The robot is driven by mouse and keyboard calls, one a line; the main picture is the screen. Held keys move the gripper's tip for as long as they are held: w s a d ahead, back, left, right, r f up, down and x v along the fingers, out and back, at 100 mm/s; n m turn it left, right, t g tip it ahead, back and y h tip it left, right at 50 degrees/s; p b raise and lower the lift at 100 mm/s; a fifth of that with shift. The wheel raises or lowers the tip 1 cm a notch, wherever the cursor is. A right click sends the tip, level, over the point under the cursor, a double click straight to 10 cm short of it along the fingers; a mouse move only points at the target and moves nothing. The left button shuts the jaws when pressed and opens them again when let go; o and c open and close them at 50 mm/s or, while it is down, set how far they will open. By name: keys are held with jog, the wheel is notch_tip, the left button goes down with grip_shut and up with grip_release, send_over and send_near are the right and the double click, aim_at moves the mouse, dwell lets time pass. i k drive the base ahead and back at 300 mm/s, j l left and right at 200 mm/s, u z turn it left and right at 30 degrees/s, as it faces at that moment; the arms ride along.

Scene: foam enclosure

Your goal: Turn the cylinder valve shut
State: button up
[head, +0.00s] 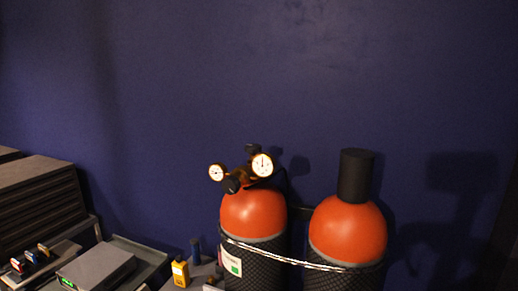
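Two orange-topped gas cylinders stand against the blue wall, cut off by the bottom edge of the head view. The left cylinder (252,212) carries a brass regulator with two round white gauges. A small dark knob (252,148) sits at the top behind the gauges. Another black knob (231,185) faces forward below them. I cannot tell from this view how far either knob is turned. The right cylinder (347,230) has a tall black cap (355,175) on top. My gripper is not in view.
A chain (285,260) runs across both cylinders. At the lower left are a grey louvred unit (40,205), a grey box (96,266) with a green display, and a yellow device (180,272). The wall (330,70) above the cylinders is bare.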

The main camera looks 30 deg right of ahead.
aim_at(253, 148)
jog(key=i+j+z, duration=0.15)
jog(key=i+j, duration=0.15)
jog(key=i+j+z, duration=0.2)
jog(key=j, duration=0.25)
jog(key=i+j+z, duration=0.15)
jog(key=i+j, duration=0.15)
jog(key=j, duration=0.1)
